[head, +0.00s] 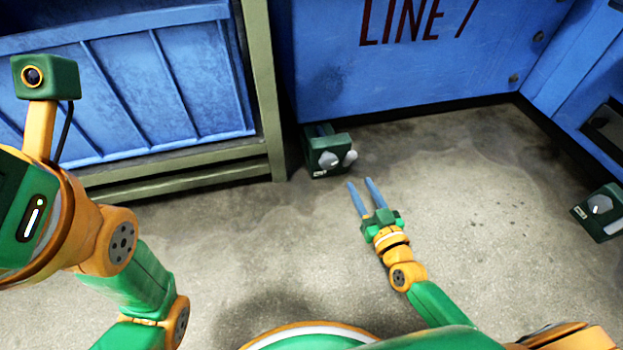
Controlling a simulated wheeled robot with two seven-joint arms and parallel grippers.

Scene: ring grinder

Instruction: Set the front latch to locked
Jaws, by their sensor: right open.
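A small dark green box (320,161) with a grey, rounded knob or lever on its face sits on the floor by the foot of the blue wall. A second, similar green box (595,226) with a grey knob is at the right edge, partly cut off. I cannot tell which one is the front latch, and their labels are too small to read. My right gripper (360,182) is open and empty, its two blue fingers apart and pointing toward the first box, just below and right of it, not visibly touching it. My left gripper is outside the picture.
A blue ribbed panel (130,95) in an olive frame (262,90) stands at upper left. A blue wall (420,60) marked "LINE 7" closes off the back, with another blue wall at right. The concrete floor (480,200) between the two boxes is clear.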

